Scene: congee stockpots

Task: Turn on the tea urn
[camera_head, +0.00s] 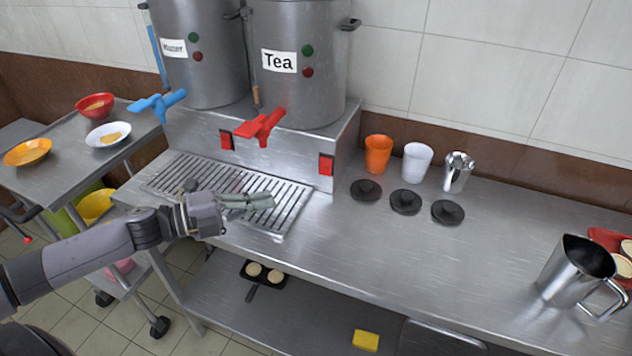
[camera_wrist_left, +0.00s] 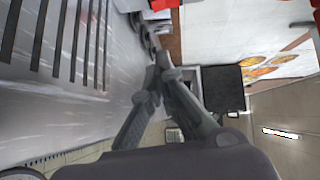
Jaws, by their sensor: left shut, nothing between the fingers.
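The tea urn (camera_head: 298,85) is a grey metal cylinder with a white "Tea" label, at the back of the counter in the head view. A green button (camera_head: 307,50) and a dark red button (camera_head: 307,72) sit right of the label. Its red tap (camera_head: 262,126) sticks out at the front. Red switches (camera_head: 326,165) and (camera_head: 227,139) are on the stand's front face. My left gripper (camera_head: 268,201) is shut and empty above the drip grate, below and apart from the tap and switches. Its closed fingers also show in the left wrist view (camera_wrist_left: 163,68).
A water urn (camera_head: 200,70) with a blue tap (camera_head: 157,104) stands left of the tea urn. Cups (camera_head: 417,163) and black lids (camera_head: 405,201) are right of the stand. A metal pitcher (camera_head: 575,272) stands far right. The counter's front middle is clear.

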